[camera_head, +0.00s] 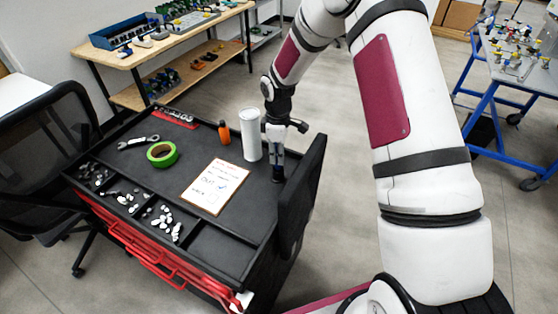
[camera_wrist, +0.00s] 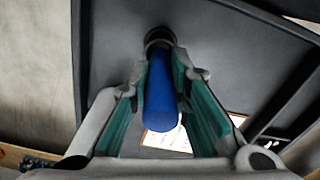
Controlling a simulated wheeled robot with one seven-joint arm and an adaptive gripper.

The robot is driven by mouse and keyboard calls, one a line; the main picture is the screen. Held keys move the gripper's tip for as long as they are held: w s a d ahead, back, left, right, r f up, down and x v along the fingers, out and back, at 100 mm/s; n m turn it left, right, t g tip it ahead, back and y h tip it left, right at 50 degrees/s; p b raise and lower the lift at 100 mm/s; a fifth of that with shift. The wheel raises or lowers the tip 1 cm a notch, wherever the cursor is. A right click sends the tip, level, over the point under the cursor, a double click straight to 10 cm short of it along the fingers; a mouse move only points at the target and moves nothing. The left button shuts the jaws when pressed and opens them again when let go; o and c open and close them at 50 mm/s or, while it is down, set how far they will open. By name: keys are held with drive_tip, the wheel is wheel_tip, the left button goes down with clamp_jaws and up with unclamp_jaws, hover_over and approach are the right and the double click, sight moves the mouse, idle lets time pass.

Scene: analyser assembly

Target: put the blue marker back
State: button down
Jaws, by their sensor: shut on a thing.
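The blue marker (camera_wrist: 160,92) is between the teal-padded fingers of my gripper (camera_wrist: 170,72) in the wrist view, with its length running away from the camera. A dark round piece (camera_wrist: 159,36) shows at its far end; I cannot tell whether it is part of the marker or a holder. In the head view my gripper (camera_head: 277,160) points down over the right rear of the black cart top (camera_head: 222,246), right of a white cylinder (camera_head: 250,134). The marker is hard to make out there, and whether it touches the cart is unclear.
The cart top also bears an orange bottle (camera_head: 224,133), green tape (camera_head: 161,153), a wrench (camera_head: 138,142), a paper note (camera_head: 216,186) and compartments of small parts (camera_head: 167,222). A dark upright panel (camera_head: 300,196) stands close to the right of my gripper.

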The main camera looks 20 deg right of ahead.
drive_tip(key=shift+f, duration=1.45)
drive_tip(key=shift+f, duration=0.15)
drive_tip(key=c, duration=1.5)
unclamp_jaws()
